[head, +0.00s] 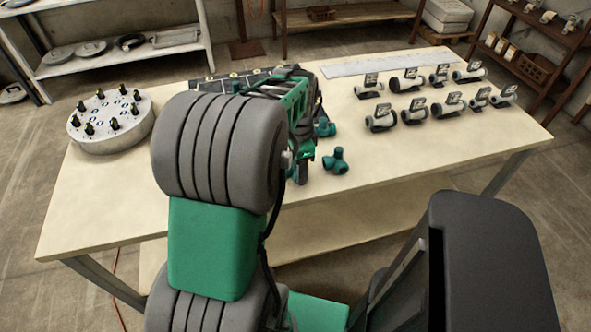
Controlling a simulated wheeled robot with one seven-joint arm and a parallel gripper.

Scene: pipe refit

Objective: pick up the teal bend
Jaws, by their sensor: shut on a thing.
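My gripper (302,172) is partly in view at the table's near middle, below the green wrist, and points down. My own arm hides much of it, and its fingertips do not show clearly. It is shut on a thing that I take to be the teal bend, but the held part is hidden. A teal fitting (325,128) shows partly just right of the wrist, and its full shape is covered. Another teal fitting (336,160) with several stubs lies on the table right of my gripper, apart from it.
A round grey flange (112,125) with dark upright pegs stands on the table (430,165) at the left. Several grey pipe fittings with labels, such as one clamp (382,118), stand in rows at the right. A flat grey strip (390,62) lies behind. The front right tabletop is clear.

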